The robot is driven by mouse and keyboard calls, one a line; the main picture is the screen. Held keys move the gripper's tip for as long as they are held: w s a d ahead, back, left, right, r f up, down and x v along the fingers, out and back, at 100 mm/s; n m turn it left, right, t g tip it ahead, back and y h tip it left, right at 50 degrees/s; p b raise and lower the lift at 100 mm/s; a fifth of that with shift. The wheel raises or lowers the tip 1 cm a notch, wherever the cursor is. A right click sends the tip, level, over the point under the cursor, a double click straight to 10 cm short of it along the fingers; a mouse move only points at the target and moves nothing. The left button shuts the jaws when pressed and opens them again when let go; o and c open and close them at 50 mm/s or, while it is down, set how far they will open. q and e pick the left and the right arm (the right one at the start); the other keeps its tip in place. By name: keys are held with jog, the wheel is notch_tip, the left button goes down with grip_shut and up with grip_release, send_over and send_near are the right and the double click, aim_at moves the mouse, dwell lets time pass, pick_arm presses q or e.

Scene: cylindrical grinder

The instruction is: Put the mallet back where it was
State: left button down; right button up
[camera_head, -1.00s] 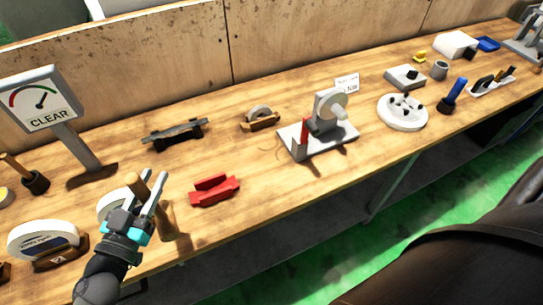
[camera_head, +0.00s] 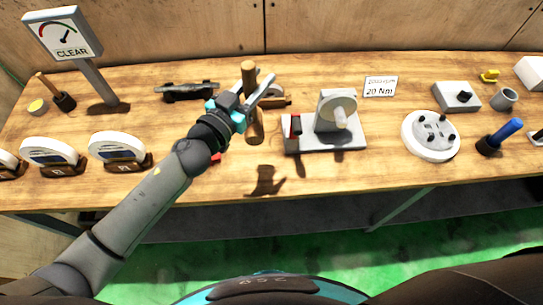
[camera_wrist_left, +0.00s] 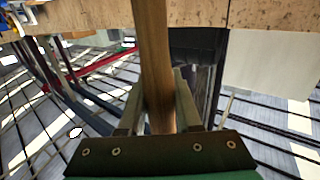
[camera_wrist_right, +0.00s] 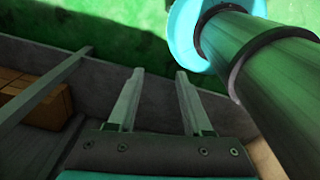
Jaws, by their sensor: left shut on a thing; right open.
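The mallet (camera_head: 249,72) is a brown wooden tool, held roughly upright above the bench in the head view. My left gripper (camera_head: 259,84) is shut on it, and the lower part of the mallet shows below the fingers. In the left wrist view its wooden shaft (camera_wrist_left: 153,60) stands between the fingers of my left gripper (camera_wrist_left: 158,85). My right gripper (camera_wrist_right: 160,75) is open and empty in the right wrist view, away from the bench, and is out of the head view.
The wooden bench (camera_head: 190,190) holds wheels in stands (camera_head: 118,148) at left, a dark fixture (camera_head: 187,90) behind, a grey wheel fixture (camera_head: 325,138) right of the mallet, and a round white flange (camera_head: 425,150). A CLEAR gauge sign (camera_head: 66,35) stands at back left. Bare wood lies at front centre.

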aim_at(260, 124)
pick_arm(q)
notch_tip(260, 124, down, 7)
jog(key=b, duration=0.4)
jog(key=shift+a+r, duration=0.1)
jog(key=shift+a, duration=0.05)
notch_tip(260, 124, down, 8)
jog(key=b, duration=0.6)
notch_tip(260, 124, down, 5)
jog(key=b, duration=0.3)
jog(key=shift+b, duration=0.35)
pick_arm(e)
notch_tip(260, 124, down, 14)
jog(key=shift+a, duration=0.3)
pick_arm(q)
jog(key=c, duration=0.6)
grip_release()
pick_arm(e)
jog(key=shift+f, duration=0.1)
